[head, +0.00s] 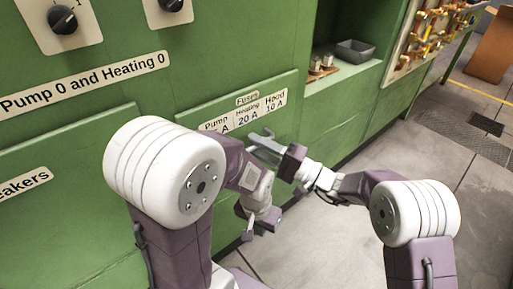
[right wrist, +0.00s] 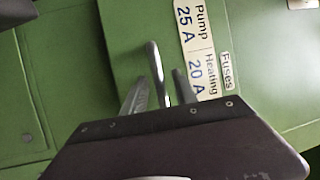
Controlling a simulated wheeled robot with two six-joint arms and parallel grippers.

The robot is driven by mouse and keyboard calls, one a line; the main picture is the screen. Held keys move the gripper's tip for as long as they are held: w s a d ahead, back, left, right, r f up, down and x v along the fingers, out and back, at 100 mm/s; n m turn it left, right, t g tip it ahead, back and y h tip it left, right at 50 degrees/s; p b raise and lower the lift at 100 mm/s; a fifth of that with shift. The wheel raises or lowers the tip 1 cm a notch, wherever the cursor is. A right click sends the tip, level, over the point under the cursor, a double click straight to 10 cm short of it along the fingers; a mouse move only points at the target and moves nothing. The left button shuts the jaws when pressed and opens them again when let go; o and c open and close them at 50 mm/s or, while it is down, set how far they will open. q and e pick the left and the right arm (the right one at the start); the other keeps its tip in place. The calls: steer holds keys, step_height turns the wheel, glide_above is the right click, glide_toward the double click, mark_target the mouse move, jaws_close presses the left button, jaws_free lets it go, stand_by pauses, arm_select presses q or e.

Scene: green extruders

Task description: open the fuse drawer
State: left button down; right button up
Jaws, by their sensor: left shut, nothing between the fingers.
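The fuse drawer's green front (head: 285,125) carries a "Fuses" label with Pump, Heating and Hood ratings; it looks flush with the cabinet. The label also shows in the right wrist view (right wrist: 205,60). A metal bar handle (right wrist: 156,70) stands out from the drawer front. My right gripper (head: 264,143) is at the drawer front below the label. In the right wrist view its fingers (right wrist: 160,92) are apart, one on each side of the handle; firm contact cannot be seen. My left gripper (head: 258,222) is shut and empty, lower, in front of the cabinet.
The green cabinet (head: 130,85) fills the left, with black knobs (head: 62,19) above. A recess at the upper right holds a grey tray (head: 355,50) and small parts (head: 321,65). Grey floor (head: 345,225) lies open at the right.

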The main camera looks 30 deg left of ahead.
steer(key=shift+a, duration=0.2)
jaws_close()
stand_by(1.3)
